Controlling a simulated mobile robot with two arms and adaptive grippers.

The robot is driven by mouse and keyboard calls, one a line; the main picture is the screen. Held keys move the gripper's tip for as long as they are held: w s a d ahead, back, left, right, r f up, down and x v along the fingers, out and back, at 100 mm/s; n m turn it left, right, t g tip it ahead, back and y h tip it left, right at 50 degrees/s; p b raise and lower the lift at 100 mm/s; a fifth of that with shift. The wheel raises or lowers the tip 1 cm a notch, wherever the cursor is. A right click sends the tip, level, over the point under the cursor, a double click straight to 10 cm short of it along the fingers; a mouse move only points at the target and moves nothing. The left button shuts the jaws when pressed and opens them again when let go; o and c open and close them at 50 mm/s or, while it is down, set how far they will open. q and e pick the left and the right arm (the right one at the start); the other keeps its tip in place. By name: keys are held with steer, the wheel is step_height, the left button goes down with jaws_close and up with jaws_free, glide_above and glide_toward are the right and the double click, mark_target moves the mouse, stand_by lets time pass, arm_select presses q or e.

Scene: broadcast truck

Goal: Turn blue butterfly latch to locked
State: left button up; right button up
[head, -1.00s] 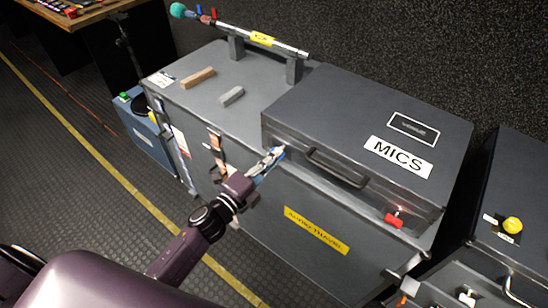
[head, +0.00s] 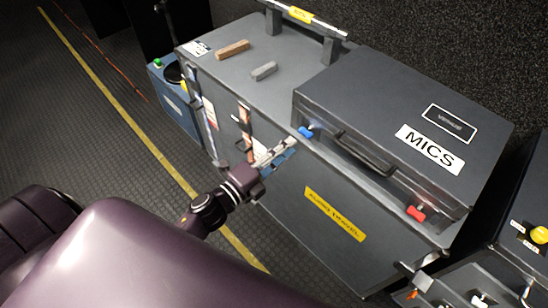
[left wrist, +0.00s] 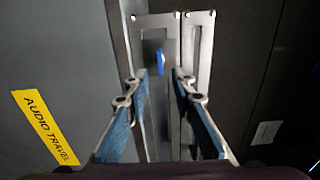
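The blue butterfly latch (head: 305,132) is a small blue tab at the front left of the dark MICS case, near the top front edge of the grey trunk. In the left wrist view a blue tab (left wrist: 160,62), apparently this latch, stands upright on a bright metal plate (left wrist: 181,35). My left gripper (head: 288,150) is just below and left of the latch in the head view. In the left wrist view its blue-padded fingers (left wrist: 161,78) are apart, with the tab showing between and beyond them. Nothing is seen held. My right gripper is not in view.
The MICS case (head: 410,120) has a black handle (head: 365,153) and a red latch (head: 416,213). The trunk (head: 300,225) bears a yellow label (head: 335,213) and two small blocks on top. Open floor lies at left.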

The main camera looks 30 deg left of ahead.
arm_select(q)
steer(key=v, duration=0.5)
steer(key=shift+s, duration=0.2)
steer(key=s+a+f+n+g+y, duration=0.2)
steer(key=s+f+n, duration=0.15)
steer(key=f, duration=0.65)
steer(key=s+a+f+n+g+y, duration=0.15)
steer(key=f+n, duration=0.25)
steer(key=f, duration=0.6)
steer(key=s+a+f+n+g+y, duration=0.1)
steer(key=s+f+n+g+y, duration=0.2)
steer(key=f, duration=0.7)
steer(key=s+f+n+g, duration=0.3)
steer(key=s+f, duration=0.3)
steer(key=s, duration=0.4)
steer(key=s+d+f+n+g, duration=0.1)
steer(key=s+f+n+g, duration=0.2)
steer(key=s+f, duration=0.4)
steer(key=s+d+f+n+g, duration=0.1)
steer(key=s+f+n+g, duration=0.2)
steer(key=s+f, duration=0.4)
steer(key=s, duration=0.6)
steer(key=shift+f, duration=0.25)
steer(key=shift+s+g, duration=0.1)
steer(key=shift+g, duration=0.15)
